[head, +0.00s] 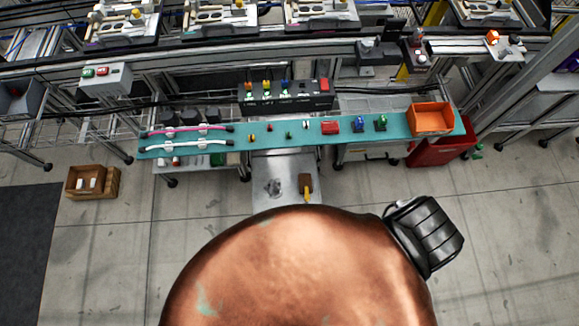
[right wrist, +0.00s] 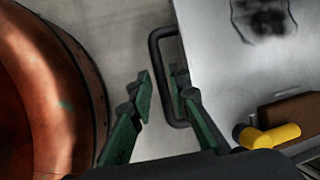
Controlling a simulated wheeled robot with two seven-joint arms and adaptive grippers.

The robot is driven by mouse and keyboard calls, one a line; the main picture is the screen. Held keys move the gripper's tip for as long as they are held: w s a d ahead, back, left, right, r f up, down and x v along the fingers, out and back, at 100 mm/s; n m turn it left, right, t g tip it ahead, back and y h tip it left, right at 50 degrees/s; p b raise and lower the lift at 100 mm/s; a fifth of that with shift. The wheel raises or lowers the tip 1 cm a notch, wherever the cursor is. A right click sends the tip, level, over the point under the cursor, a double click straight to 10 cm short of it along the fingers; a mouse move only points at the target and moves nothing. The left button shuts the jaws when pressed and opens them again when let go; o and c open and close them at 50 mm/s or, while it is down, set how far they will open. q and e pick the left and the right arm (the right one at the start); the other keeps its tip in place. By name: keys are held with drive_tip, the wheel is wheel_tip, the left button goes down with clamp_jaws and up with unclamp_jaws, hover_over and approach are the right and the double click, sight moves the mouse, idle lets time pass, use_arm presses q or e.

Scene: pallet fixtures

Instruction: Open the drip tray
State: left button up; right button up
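The drip tray is a flat grey metal tray (head: 262,203) below the middle of the teal bench in the head view. It bears a dark stain and a brown block with a yellow part. In the right wrist view its pale surface (right wrist: 215,75) fills the right side, with a black bar handle (right wrist: 156,50) on its near edge. My right gripper (right wrist: 161,75) has its dark green fingers apart, one on each side of the handle bar. I cannot tell whether either finger touches it. My left gripper is not in view.
The brown block (right wrist: 290,113) with its yellow part (right wrist: 277,134) lies on the tray, right of the gripper. The teal bench (head: 355,127) holds small parts and an orange bin (head: 432,118). A red bin (head: 428,155) stands below right.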

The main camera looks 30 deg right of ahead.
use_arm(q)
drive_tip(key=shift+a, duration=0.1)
use_arm(e)
drive_tip(key=shift+r, duration=0.1)
drive_tip(key=shift+s+d+r, duration=0.15)
drive_tip(key=shift+s+r, duration=0.1)
drive_tip(key=shift+r, duration=0.2)
drive_tip(key=s+d, duration=0.8)
drive_tip(key=shift+s, duration=0.35)
drive_tip(key=shift+d, duration=0.1)
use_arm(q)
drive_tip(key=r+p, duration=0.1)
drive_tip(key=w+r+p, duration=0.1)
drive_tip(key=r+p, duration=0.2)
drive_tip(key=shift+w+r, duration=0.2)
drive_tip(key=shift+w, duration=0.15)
use_arm(e)
drive_tip(key=s+d+n+g+h, duration=0.1)
drive_tip(key=s+d+n, duration=0.4)
drive_tip(key=s+n, duration=0.7)
drive_tip(key=s+d+n+g+h, duration=0.2)
drive_tip(key=s+d+n, duration=0.2)
drive_tip(key=s+n, duration=0.7)
drive_tip(key=shift+s+d+f+n+h, duration=0.35)
drive_tip(key=shift+s+f+n, duration=0.1)
drive_tip(key=shift+s, duration=0.4)
